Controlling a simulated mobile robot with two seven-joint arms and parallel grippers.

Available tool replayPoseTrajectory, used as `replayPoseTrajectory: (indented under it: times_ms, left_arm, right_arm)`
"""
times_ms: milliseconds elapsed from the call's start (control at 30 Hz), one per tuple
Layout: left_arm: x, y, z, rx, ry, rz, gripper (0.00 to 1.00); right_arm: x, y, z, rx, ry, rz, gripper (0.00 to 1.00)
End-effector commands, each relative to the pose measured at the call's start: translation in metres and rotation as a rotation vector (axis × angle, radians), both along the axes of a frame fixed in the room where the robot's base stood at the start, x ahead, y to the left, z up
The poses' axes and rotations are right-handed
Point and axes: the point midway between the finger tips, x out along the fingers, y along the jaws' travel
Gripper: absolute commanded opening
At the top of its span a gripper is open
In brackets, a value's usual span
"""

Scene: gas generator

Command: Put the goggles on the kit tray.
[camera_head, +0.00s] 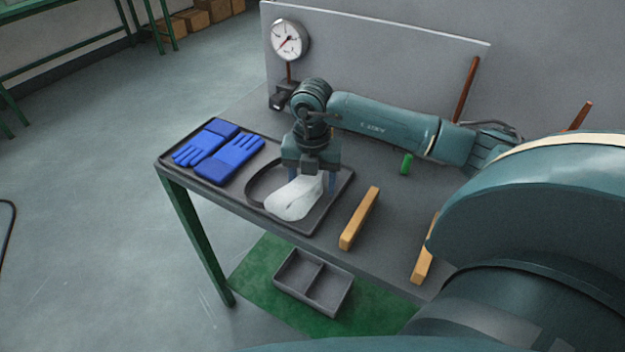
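The goggles (294,199), with a clear lens and a dark strap, lie at the right end of the dark kit tray (316,222) on the table. A pair of blue gloves (228,160) lies at the tray's left end. My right gripper (312,186) points down over the goggles, with its fingers apart at either side of their upper part. Whether the fingers touch the goggles cannot be told. My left gripper is not in view.
Two wooden blocks (360,218) lie on the table right of the tray. A small green cylinder (406,164) stands behind them. A pressure gauge (289,40) stands at the back by a grey panel. A divided grey box (313,281) sits on a green mat below.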

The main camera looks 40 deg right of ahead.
Motion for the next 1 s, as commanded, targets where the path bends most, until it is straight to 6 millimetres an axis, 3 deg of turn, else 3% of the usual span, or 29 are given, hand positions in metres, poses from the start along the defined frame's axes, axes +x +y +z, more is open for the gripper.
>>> replayPoseTrajectory:
  times_ms: [367,800,1000]
  left_arm:
    - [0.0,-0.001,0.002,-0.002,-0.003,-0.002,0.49]
    - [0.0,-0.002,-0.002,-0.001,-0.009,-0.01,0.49]
    - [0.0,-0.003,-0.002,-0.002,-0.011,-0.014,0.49]
  right_arm:
    - [0.001,0.0,0.012,-0.001,-0.005,0.0,0.61]
    - [0.002,0.0,0.1,-0.001,-0.005,0.0,0.61]
    - [0.002,0.001,0.12,0.0,-0.001,-0.001,0.61]
